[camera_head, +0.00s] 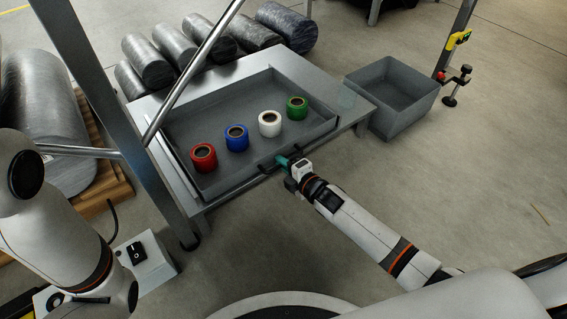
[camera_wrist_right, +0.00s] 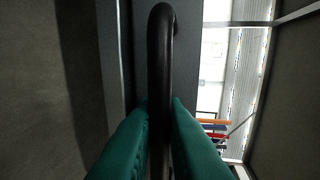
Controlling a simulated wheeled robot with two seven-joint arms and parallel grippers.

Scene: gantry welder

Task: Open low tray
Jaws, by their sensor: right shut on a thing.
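The low grey tray (camera_head: 222,184) sits in the metal table frame and holds a red, a blue, a white and a green roll. Its black handle (camera_head: 266,164) is on the front wall. My right gripper (camera_head: 282,161) is at this handle, near its right end. In the right wrist view, the teal fingers of my right gripper (camera_wrist_right: 160,140) are on both sides of the black handle bar (camera_wrist_right: 160,60), shut on it. My left arm shows at the left edge of the head view, but its gripper fingers cannot be made out.
An empty grey bin (camera_head: 391,121) stands on the floor to the right of the table. Dark wrapped rolls (camera_head: 150,62) lie behind it. A slanted metal post (camera_head: 100,95) stands at the table's left.

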